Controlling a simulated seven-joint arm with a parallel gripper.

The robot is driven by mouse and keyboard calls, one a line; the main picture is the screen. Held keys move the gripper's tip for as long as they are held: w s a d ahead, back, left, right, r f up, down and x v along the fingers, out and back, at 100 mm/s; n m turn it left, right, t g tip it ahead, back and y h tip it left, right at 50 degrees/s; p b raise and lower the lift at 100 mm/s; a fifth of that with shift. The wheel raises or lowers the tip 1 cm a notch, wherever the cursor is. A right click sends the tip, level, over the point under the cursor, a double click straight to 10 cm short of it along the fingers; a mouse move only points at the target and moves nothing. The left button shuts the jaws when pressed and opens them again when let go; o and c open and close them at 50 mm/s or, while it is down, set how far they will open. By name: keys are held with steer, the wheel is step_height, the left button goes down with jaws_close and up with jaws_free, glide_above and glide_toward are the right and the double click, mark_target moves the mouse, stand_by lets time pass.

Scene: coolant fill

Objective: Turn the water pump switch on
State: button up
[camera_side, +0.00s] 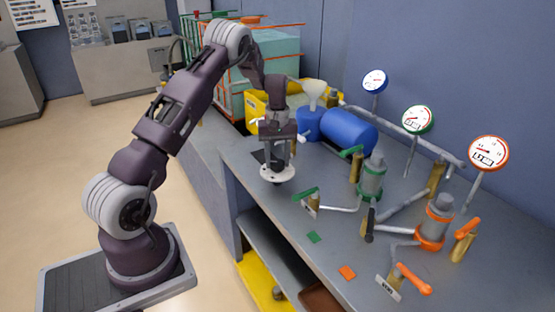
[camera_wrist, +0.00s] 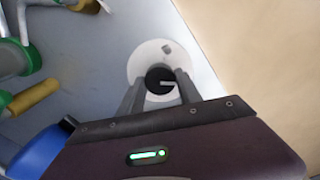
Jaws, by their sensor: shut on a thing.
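A round white disc (camera_side: 264,174) with a black knob in its middle, apparently the water pump switch, is near the left edge of the grey table. It also shows in the wrist view (camera_wrist: 146,59), with a small grey mark on its far part. My gripper (camera_side: 277,164) points down over the disc. In the wrist view its two fingers (camera_wrist: 163,88) are shut on the black knob (camera_wrist: 156,74). The fingers partly hide the knob, and I cannot read any switch position on it.
Green-marked (camera_side: 372,182) and orange-marked (camera_side: 436,222) pipe fittings with valve handles stand right of the gripper. A blue tank (camera_side: 350,132), a funnel (camera_side: 313,90) and three gauges (camera_side: 418,120) are behind. The table edge and floor lie close to the left.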

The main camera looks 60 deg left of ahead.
mark_target(278, 162)
steer(key=o, duration=1.4)
steer(key=shift+c, duration=0.2)
step_height(278, 162, up, 7)
steer(key=shift+f, duration=0.1)
steer(key=shift+d+r, duration=0.15)
steer(key=shift+r, duration=0.2)
steer(key=s+d+r+m+t, duration=0.1)
steer(key=s+d+r+m, duration=0.25)
steer(key=d+r, duration=0.5)
steer(key=s+d+r+m+t, duration=0.2)
steer(key=s+d+r, duration=0.3)
steer(key=d+r, duration=0.35)
steer(key=s+d+m+t, duration=0.1)
steer(key=s+d+m, duration=0.2)
steer(key=s, duration=0.6)
steer(key=s+d+m+t, duration=0.1)
steer(key=s+d+m, duration=0.3)
steer(key=s+d, duration=0.4)
steer(key=shift+s+d+f+t, duration=0.2)
steer(key=shift+s+f+t, duration=0.1)
steer(key=shift+s, duration=0.9)
